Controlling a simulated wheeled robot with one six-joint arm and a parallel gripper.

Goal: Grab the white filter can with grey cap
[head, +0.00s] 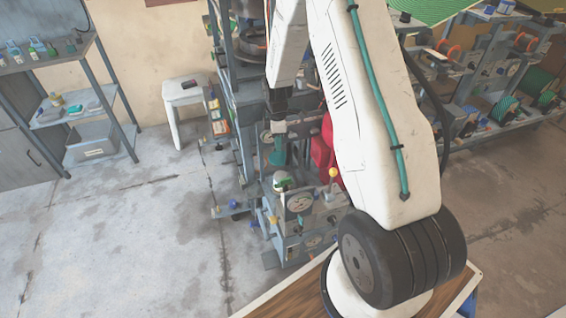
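I cannot make out a white filter can with a grey cap for certain in the head view. A small pale rounded item (281,182) with a green part at its top sits on the grey press machine (299,204), but I cannot tell what it is. My gripper (278,121) is the dark end of my white arm, hanging in front of the machine's upright frame. It is small here and its fingers blend with the dark parts behind, so its opening is unclear. My arm hides the right part of the machine.
A grey shelf (122,107) with small bottles and a bin stands at the left wall. A white stool (184,92) stands behind. Racks with rolls and parts (487,80) fill the back right. A wooden tabletop (283,300) is at the front. The floor at left is clear.

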